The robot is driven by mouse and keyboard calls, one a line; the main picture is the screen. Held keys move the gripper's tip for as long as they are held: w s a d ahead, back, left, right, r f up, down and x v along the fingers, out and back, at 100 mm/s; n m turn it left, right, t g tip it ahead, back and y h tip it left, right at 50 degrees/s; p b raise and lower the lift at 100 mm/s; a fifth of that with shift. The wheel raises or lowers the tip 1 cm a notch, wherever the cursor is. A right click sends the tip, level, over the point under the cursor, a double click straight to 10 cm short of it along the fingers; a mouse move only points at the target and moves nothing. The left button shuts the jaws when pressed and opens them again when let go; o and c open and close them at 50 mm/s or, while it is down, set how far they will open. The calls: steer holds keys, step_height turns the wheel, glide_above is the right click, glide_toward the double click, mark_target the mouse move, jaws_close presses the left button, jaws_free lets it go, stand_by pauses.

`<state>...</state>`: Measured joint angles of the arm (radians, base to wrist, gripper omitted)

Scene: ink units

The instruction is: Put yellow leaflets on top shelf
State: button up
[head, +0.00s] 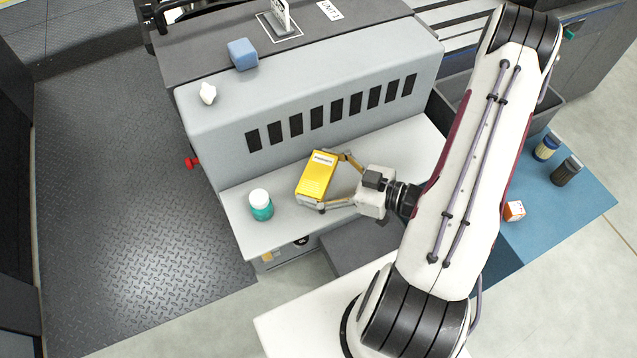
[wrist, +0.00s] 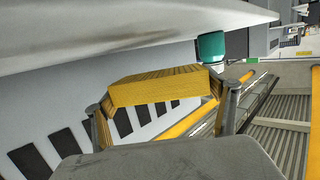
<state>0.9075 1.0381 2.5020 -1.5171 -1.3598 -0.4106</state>
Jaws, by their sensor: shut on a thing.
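A yellow pack of leaflets (head: 316,178) with a white label is between the fingers of my gripper (head: 329,182), over the white ledge (head: 285,225) in front of the slotted grey machine. My gripper is shut on the pack, one finger at each side. In the wrist view the yellow pack (wrist: 155,90) spans the gap between the fingers of my gripper (wrist: 167,98). A gap shows there between pack and ledge, but I cannot tell its size. I cannot make out a separate shelf marked as top.
A teal bottle with a white cap (head: 261,205) stands on the ledge left of the pack. A blue cube (head: 243,54) and a small white object (head: 208,93) sit on the machine's upper surface. Two jars (head: 547,146) (head: 566,170) and an orange-white box (head: 514,211) sit on the blue surface at right.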

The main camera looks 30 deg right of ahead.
mark_target(322, 186)
steer(key=shift+f, duration=0.35)
steer(key=shift+f, duration=1.65)
steer(key=shift+f, duration=0.1)
steer(key=o, duration=1.2)
steer(key=shift+c, duration=0.2)
steer(key=shift+d, duration=0.1)
steer(key=shift+s+d+r, duration=0.2)
steer(key=shift+s+d, duration=0.05)
steer(key=shift+s, duration=0.05)
steer(key=shift+v, duration=5.55)
